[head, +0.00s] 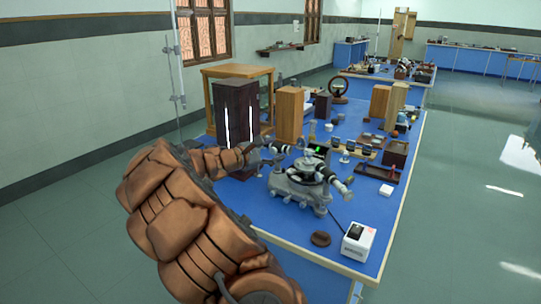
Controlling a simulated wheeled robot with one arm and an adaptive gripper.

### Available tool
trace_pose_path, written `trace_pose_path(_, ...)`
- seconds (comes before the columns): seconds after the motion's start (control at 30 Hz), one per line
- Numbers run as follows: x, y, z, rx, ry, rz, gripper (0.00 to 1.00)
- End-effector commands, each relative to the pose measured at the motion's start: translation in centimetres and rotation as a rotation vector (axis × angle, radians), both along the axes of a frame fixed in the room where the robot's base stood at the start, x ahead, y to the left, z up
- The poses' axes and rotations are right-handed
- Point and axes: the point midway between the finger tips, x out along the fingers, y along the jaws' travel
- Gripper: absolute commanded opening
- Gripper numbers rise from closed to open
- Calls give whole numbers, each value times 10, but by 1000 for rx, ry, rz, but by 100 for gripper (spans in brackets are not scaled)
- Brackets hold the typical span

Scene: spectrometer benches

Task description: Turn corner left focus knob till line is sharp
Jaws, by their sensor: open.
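My copper-coloured arm reaches in from the bottom left. My gripper (267,153) is open at the left end of the spectrometer, by its left tube. Whether it touches is unclear. The focus knob is too small or hidden to make out.
A tall dark cabinet (236,122) with bright slits stands behind my gripper, with a wooden box (289,114) to its right. Trays (378,172) lie at right. The floor at right is clear.

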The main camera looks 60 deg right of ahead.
Motion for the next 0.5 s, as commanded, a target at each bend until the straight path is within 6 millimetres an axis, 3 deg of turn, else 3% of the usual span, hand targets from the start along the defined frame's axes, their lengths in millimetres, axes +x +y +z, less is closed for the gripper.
trace_pose_path(0.03, 12, -15, -12, -13, 59, 31, 57)
trace_pose_path(0.2, 57, -51, -49, -44, 240, 156, 57)
trace_pose_path(0.4, 97, -72, -90, -58, 380, 275, 57)
trace_pose_path(0.5, 107, -76, -103, -60, 419, 311, 57)
